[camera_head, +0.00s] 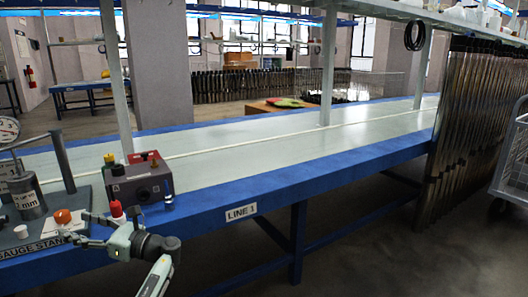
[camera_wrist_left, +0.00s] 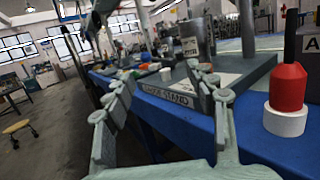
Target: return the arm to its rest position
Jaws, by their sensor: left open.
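My left gripper (camera_head: 82,228) is low at the left in the head view, in front of the gauge stand (camera_head: 40,247) at the blue edge of the bench. Its fingers point left. In the left wrist view the two fingers of this gripper (camera_wrist_left: 162,80) are spread apart with nothing between them. The stand's label plate (camera_wrist_left: 167,96) shows beyond them. A red-topped white piece (camera_wrist_left: 287,95) stands on the bench right of the fingers, apart from them. My right gripper is not in view.
A grey box with knobs (camera_head: 140,182) stands on the bench behind the gripper. A metal cylinder (camera_head: 27,197) and an orange knob (camera_head: 62,216) are on the stand. The long bench top (camera_head: 250,150) is clear to the right. Tall metal tubes (camera_head: 465,130) stand at the right.

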